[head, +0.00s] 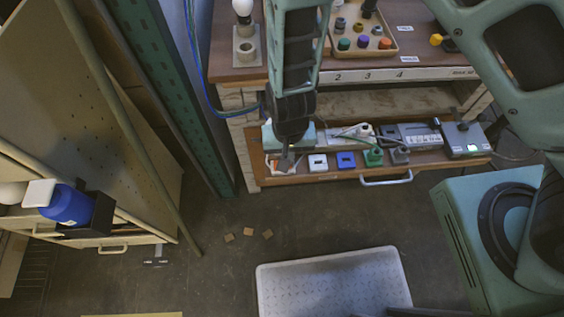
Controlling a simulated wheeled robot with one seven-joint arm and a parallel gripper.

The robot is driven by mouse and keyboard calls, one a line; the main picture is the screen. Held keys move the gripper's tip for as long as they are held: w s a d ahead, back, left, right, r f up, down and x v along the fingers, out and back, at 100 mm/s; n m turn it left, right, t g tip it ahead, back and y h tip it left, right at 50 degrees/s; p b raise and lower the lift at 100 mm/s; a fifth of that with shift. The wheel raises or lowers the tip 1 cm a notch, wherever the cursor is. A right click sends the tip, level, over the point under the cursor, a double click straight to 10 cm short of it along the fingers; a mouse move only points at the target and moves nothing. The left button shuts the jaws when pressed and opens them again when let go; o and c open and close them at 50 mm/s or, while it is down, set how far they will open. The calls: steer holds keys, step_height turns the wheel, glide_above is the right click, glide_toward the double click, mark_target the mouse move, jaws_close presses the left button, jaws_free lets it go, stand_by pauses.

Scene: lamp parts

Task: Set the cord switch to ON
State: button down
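My gripper (287,160) points down over the left end of the pulled-out drawer (328,177) of the workbench. Its fingers are small and dark, and I cannot tell whether they are open or shut. A pale item (272,166) lies just left of the fingertips, partly hidden by my gripper. To the right, in a row, are a white square piece (317,163), a blue one (346,160), a green one (373,157) and a grey one (400,156). Pale and green cords run behind them. I cannot tell which item is the cord switch, nor its setting.
A grey box with a green lit display (467,140) sits at the drawer's right end. A tray of coloured knobs (362,45) and a bulb stand (246,45) are on the bench top. A blue bottle (70,205) is at left.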

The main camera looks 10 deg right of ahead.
steer(key=shift+f, duration=0.25)
steer(key=shift+r, duration=0.15)
step_height(320, 180, up, 7)
steer(key=p, duration=0.6)
stand_by(0.6)
